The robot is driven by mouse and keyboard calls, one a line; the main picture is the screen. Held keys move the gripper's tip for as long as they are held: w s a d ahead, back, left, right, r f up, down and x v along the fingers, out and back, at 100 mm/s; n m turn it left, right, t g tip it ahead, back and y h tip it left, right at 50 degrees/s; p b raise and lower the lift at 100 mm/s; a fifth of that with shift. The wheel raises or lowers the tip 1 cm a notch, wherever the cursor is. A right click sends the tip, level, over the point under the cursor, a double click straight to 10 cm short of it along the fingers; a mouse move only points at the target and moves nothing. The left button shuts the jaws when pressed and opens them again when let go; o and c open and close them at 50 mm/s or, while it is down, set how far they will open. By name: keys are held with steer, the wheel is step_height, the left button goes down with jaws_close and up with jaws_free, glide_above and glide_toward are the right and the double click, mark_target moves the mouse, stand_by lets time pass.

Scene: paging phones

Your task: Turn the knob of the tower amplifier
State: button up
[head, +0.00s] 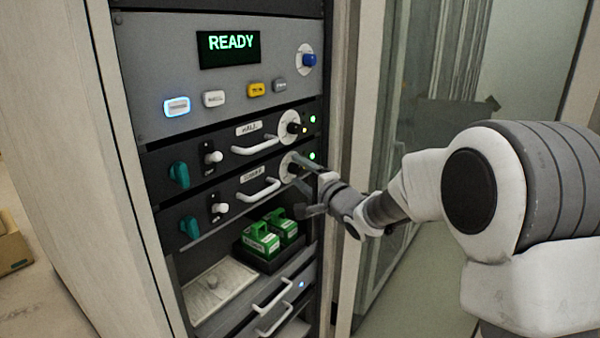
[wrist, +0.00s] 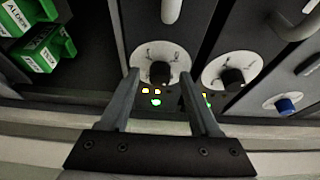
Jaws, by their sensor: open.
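The tower amplifier (head: 225,200) is the lower of two dark units with white handles; its label reads TOWER. Its knob (head: 293,168) is dark on a round white dial at the right end, partly hidden behind my finger. In the wrist view the black knob (wrist: 160,73) lies in the picture between my two fingertips, in front of its white dial. My gripper (head: 303,185) is open and empty, close to the panel; in the wrist view its fingers (wrist: 160,78) stand on either side of the knob. I cannot tell whether they touch it.
The HALL amplifier (head: 225,150) with a similar knob (wrist: 232,77) sits directly above. Higher is a panel with a READY display (head: 229,49) and a blue knob (head: 310,60). Green boxes (head: 262,240) lie below in a dark tray. A cabinet frame post (head: 345,120) stands right.

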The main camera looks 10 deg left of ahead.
jaws_close()
stand_by(0.4)
steer(key=shift+f+b, duration=0.1)
steer(key=shift+b, duration=0.25)
